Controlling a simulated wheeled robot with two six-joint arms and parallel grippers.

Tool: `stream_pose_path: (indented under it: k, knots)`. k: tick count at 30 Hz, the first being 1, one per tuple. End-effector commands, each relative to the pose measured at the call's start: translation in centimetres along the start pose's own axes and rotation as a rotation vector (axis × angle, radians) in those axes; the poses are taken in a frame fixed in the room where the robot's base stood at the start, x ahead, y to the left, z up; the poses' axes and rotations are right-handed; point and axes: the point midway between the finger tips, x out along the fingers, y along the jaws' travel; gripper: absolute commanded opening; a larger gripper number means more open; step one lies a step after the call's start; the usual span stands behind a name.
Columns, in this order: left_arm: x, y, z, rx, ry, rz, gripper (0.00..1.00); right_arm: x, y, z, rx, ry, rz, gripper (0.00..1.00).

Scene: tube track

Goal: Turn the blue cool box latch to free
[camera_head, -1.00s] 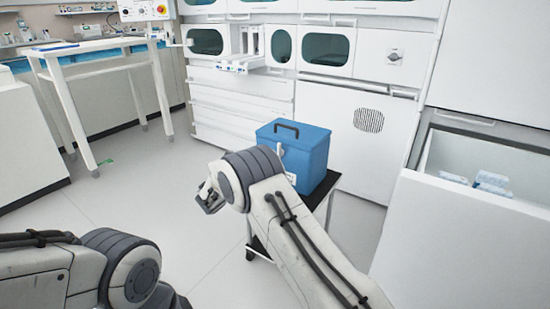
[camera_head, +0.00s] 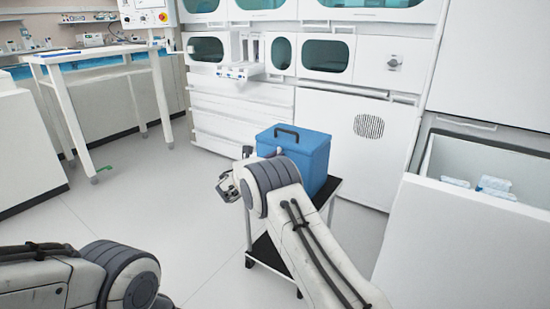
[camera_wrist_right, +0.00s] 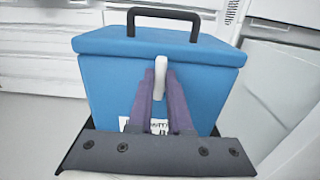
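The blue cool box (camera_head: 318,158) stands on a small dark-topped trolley, lid down, black handle up; it fills the wrist view (camera_wrist_right: 112,95). Its white latch (camera_wrist_right: 160,76) is upright on the front face below the lid edge. My right gripper (camera_wrist_right: 161,82) is in front of this face, its two purple fingers on either side of the latch with a narrow gap. Whether they press on it I cannot tell. In the head view, the right wrist covers the latch area and the fingertips are not clear. My left arm shows at bottom left; its gripper is out of frame.
The trolley (camera_head: 262,250) stands before white cabinets (camera_head: 345,135). An open white bin (camera_head: 470,215) with pale blue packs is at right. A white table (camera_head: 95,65) stands at back left. The floor left of the trolley is clear.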

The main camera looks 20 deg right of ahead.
Motion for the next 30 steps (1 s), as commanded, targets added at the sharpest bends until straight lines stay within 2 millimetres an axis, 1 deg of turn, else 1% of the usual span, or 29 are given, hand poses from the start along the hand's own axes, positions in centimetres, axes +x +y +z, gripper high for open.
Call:
stream_pose_path:
  k: [8,14,20,30]
  knots:
    - [0.2,0.0,0.0,0.0,0.0,0.0,0.5,-0.1,0.0,-0.1,0.016,0.0,0.0,0.0]
    - [1.2,-0.1,0.1,0.0,0.0,0.0,0.5,-0.1,-0.1,-0.3,0.094,0.0,0.0,0.0]
    - [2.9,-0.2,0.1,0.0,0.0,0.0,0.5,-0.1,-0.4,-0.5,0.244,0.001,0.0,0.0]
    - [6.9,-0.5,0.4,0.0,0.0,0.0,0.5,-0.1,-1.0,-0.9,0.567,0.0,0.0,0.0]
